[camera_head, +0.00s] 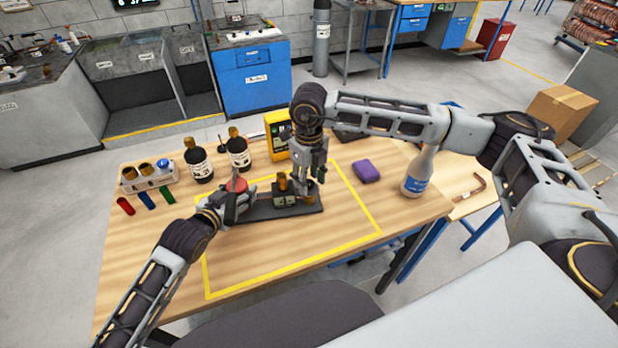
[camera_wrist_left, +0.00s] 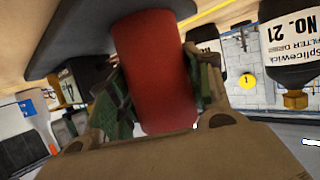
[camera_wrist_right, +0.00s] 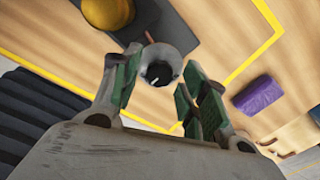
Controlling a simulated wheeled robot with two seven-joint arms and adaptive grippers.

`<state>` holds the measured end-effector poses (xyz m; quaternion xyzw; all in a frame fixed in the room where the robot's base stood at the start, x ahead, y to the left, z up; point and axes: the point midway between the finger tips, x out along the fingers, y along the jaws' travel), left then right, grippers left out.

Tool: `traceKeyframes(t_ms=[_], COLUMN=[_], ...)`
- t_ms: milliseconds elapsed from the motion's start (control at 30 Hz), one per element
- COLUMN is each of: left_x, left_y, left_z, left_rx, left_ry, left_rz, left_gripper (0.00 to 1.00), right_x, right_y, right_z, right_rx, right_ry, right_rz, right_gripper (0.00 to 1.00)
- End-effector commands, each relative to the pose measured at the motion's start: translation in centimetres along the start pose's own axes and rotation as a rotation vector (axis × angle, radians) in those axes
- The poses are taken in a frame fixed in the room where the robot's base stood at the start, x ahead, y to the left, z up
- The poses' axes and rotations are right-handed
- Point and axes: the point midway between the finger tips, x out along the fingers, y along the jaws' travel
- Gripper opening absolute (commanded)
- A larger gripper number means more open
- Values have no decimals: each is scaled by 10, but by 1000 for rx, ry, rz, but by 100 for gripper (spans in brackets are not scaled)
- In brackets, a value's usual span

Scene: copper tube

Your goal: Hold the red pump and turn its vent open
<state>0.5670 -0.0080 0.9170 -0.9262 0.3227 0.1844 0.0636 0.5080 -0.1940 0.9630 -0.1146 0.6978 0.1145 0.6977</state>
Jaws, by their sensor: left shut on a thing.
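The red pump (camera_head: 236,185) is a red cylinder standing at the left end of a dark base plate (camera_head: 265,214). My left gripper (camera_head: 232,200) is shut around it; in the left wrist view the red body (camera_wrist_left: 155,70) fills the space between the fingers. My right gripper (camera_head: 306,187) points down over the plate's right end. In the right wrist view its fingers (camera_wrist_right: 163,72) are open, with a pale round fitting (camera_wrist_right: 172,57) bearing a black, white-marked dial (camera_wrist_right: 159,73) between the tips. I cannot tell how far below the tips it lies.
A brass-topped dark block (camera_head: 284,194) sits mid-plate, close left of my right gripper. Dark bottles (camera_head: 198,160) and a yellow device (camera_head: 276,134) stand behind. A purple sponge (camera_head: 366,171) and white bottle (camera_head: 420,170) stand right. The front of the yellow-taped area is clear.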

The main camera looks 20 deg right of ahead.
Motion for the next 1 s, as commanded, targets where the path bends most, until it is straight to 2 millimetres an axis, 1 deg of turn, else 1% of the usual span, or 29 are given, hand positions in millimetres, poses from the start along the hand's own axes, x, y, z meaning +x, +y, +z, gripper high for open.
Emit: traceKeyframes(t_ms=[33, 200, 267, 300, 667, 1000], left_x=[0, 0, 0, 0, 0, 0], left_y=[0, 0, 0, 0, 0, 0], left_z=[0, 0, 0, 0, 0, 0], left_rx=[-1, -1, -1, -1, -1, -1], left_ry=[-1, -1, -1, -1, -1, -1], left_rz=[1, 1, 1, 1, 1, 1], left_gripper=[0, 0, 0, 0, 0, 0], right_x=[0, 0, 0, 0, 0, 0], right_y=[0, 0, 0, 0, 0, 0], right_z=[0, 0, 0, 0, 0, 0], right_rx=[0, 0, 0, 0, -45, -214], right_ry=[0, 0, 0, 0, -1, 0], right_rz=[0, 0, 0, 0, 0, -1], right_gripper=[33, 11, 4, 2, 2, 2])
